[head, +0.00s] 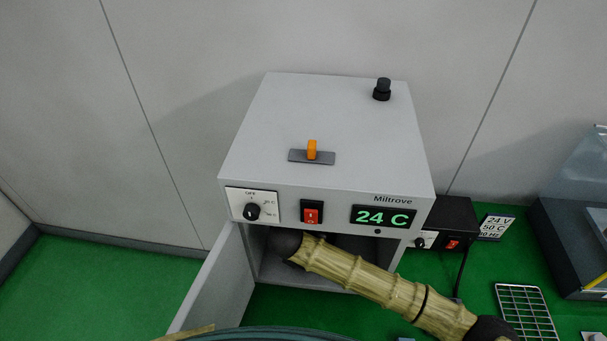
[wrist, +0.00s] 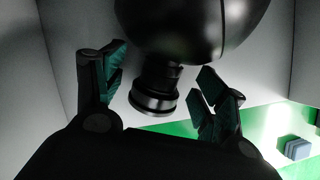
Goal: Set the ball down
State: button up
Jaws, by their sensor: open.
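In the wrist view a dark, glossy ball (wrist: 195,28) fills the top middle, with a stepped neck and flanged end (wrist: 154,98) pointing down toward my gripper. My gripper (wrist: 162,66) is open, its two teal-padded fingers spread on either side of that neck. Gaps show between each finger and the neck. In the head view my arm reaches into the open front of a grey cabinet (head: 322,130). My gripper cannot be made out there, and I cannot tell the ball from the dark shapes in the cabinet's shaded inside.
The cabinet door (head: 215,285) stands open at the left. A black power box (head: 450,222) with a label stands right of the cabinet, and a wire rack (head: 526,312) lies on the green surface. A small blue-grey block (wrist: 296,148) shows in the wrist view.

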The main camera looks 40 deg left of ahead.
jog(key=shift+s+r+b, duration=0.2)
jog(key=shift+r+b, duration=0.1)
jog(key=shift+b, duration=0.35)
jog(key=s+b, duration=0.1)
jog(key=s, duration=0.2)
jog(key=s+d+b, duration=0.1)
jog(key=s+b, duration=0.1)
jog(key=s, duration=0.2)
jog(key=s+b, duration=0.1)
jog(key=s, duration=0.2)
jog(key=shift+s+d+b, duration=0.15)
jog(key=shift+d+b, duration=0.15)
jog(key=shift+b, duration=0.05)
jog(key=shift+s+d+r, duration=0.15)
jog(key=shift+s+d, duration=0.05)
jog(key=shift+s, duration=0.55)
